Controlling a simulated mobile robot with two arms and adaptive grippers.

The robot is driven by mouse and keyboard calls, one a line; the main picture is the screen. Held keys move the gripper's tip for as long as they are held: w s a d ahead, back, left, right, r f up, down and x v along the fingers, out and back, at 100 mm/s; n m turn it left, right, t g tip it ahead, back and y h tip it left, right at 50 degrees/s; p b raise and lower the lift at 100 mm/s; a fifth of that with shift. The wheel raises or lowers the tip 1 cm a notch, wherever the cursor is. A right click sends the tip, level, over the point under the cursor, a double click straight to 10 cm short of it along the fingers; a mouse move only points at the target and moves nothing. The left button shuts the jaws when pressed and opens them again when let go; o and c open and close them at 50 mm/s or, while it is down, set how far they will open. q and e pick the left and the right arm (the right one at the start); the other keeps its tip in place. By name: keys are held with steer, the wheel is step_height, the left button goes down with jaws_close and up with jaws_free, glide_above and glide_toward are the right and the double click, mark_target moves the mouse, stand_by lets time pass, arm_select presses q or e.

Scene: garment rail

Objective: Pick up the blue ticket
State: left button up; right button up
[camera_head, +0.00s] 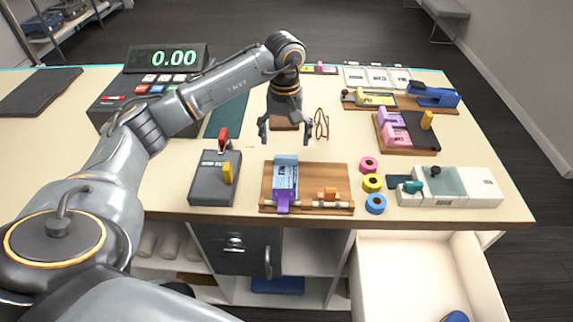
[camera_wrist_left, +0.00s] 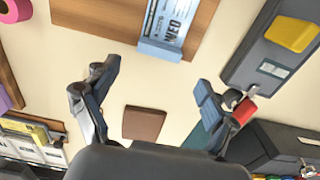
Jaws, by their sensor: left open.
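The blue ticket (camera_head: 286,176), light blue with dark print, lies on the left part of a wooden board (camera_head: 330,178) near the table's front edge. A purple piece (camera_head: 283,203) sits at its near end. In the left wrist view the ticket (camera_wrist_left: 168,28) shows at the top, reading "WED", with a blue edge strip toward me. My left gripper (camera_head: 286,140) is open and empty, just beyond the ticket's far end and apart from it. Its two spread fingers also show in the left wrist view (camera_wrist_left: 157,80). My right gripper is not in view.
A grey device (camera_head: 214,185) with a yellow block and red lever stands left of the board. Pink, yellow and blue rings (camera_head: 375,204) and a white device (camera_head: 450,187) are at right. A register (camera_head: 150,85) stands behind left. An open drawer (camera_head: 400,270) juts out below.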

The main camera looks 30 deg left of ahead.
mark_target(285, 176)
arm_select(q)
steer(key=shift+s+d+f+p, duration=0.15)
steer(key=shift+d+f+p, duration=0.05)
steer(key=shift+f+p, duration=0.65)
step_height(285, 176, down, 3)
steer(key=shift+r, duration=0.2)
steer(key=shift+f, duration=0.3)
steer(key=shift+c, duration=0.6)
steer(key=c, duration=0.7)
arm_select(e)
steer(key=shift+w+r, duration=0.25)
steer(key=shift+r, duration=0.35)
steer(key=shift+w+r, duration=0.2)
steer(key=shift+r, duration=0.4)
